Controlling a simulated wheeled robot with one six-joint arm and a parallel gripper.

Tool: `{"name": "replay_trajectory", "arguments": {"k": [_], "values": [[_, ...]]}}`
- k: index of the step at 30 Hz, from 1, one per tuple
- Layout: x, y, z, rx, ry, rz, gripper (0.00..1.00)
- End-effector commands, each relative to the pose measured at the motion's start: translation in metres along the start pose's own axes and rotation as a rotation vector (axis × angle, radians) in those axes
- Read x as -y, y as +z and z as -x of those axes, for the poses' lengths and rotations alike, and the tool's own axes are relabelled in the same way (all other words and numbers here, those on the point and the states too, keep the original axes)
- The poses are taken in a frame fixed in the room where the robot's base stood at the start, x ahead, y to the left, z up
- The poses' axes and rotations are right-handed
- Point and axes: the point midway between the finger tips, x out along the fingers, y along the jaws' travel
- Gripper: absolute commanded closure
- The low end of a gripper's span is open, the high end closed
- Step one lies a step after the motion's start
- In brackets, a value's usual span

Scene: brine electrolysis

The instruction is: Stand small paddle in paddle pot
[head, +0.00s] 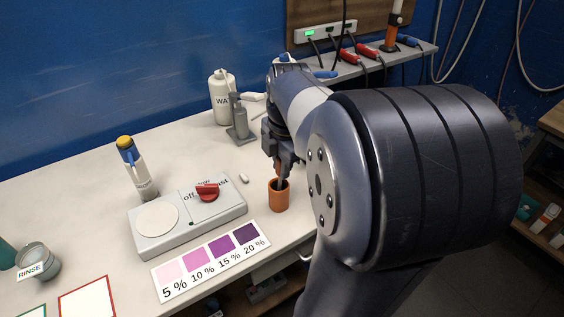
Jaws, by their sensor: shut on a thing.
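The paddle pot (279,200) is a small orange-brown cup standing upright on the white bench, right of the stirrer plate. My gripper (280,170) is directly above the pot, pointing down, and is shut on the small paddle (281,184). Only a thin dark part of the paddle shows, at the pot's mouth. Its lower end is hidden, and I cannot tell whether it touches the pot's bottom.
A stirrer plate (150,240) with a red knob (207,191) stands to the left. A colour chart (212,262) lies in front of it. A bottle with a yellow cap (136,167), a water bottle (221,97) and a grey stand (240,122) are behind. A rinse cup (38,257) is far left.

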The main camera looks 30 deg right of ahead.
Motion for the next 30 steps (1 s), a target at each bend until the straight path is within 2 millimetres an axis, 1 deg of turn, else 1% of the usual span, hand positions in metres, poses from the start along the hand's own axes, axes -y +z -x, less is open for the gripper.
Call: {"name": "replay_trajectory", "arguments": {"k": [5,6,15,23,26,29,30], "values": [[0.000,0.000,0.000,0.000,0.000,0.000,1.00],[0.000,0.000,0.000,0.000,0.000,0.000,0.81],[0.000,0.000,0.000,0.000,0.000,0.000,0.57],[0.000,0.000,0.002,0.000,0.001,0.000,0.57],[-0.001,0.000,0.011,0.002,0.004,0.000,0.57],[-0.001,0.001,0.027,0.002,0.005,0.000,0.57],[-0.001,0.001,0.036,0.002,0.005,0.000,0.57]]}}
